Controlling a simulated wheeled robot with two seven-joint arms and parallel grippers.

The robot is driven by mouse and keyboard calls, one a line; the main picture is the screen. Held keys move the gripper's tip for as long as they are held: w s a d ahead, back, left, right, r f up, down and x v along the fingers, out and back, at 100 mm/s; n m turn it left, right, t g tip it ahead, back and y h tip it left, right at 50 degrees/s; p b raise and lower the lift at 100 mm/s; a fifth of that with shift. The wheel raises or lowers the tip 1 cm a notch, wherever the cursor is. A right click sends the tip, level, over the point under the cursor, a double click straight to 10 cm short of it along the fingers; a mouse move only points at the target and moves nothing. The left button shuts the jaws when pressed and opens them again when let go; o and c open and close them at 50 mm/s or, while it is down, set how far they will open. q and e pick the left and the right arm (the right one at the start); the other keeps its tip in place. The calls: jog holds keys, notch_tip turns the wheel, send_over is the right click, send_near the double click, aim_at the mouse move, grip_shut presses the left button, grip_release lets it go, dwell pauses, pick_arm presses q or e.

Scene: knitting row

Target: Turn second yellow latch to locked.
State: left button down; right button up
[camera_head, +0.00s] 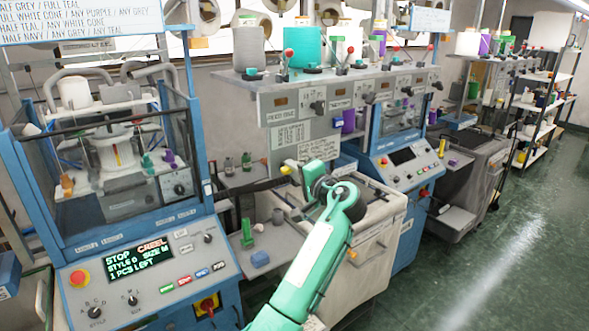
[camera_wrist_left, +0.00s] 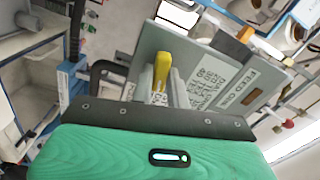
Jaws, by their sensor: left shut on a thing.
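A yellow latch (camera_wrist_left: 162,70) stands up in front of a grey panel with printed labels in the left wrist view. The grey fingers of my left gripper (camera_wrist_left: 170,92) are shut on it. In the head view my teal left arm rises from the bottom, and the left gripper (camera_head: 292,174) is at the creel stand below the feed shelf. A small yellow tip of the latch (camera_head: 285,170) shows there. The gripper hides most of the latch, so I cannot tell its turn angle. My right gripper is not in view.
A blue knitting machine (camera_head: 130,250) with a lit display stands at the left, another blue machine (camera_head: 400,160) at the right. A shelf (camera_head: 290,105) with cones and knobs hangs above the gripper. Green floor (camera_head: 490,260) is clear at the right.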

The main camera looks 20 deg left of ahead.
pick_arm(q)
jog(key=shift+r+m+p, duration=0.1)
jog(key=shift+m+p, duration=0.3)
jog(key=shift+m, duration=0.8)
jog(key=c, duration=1.5)
grip_release()
jog(key=shift+o, duration=0.6)
jog(key=shift+f, duration=0.2)
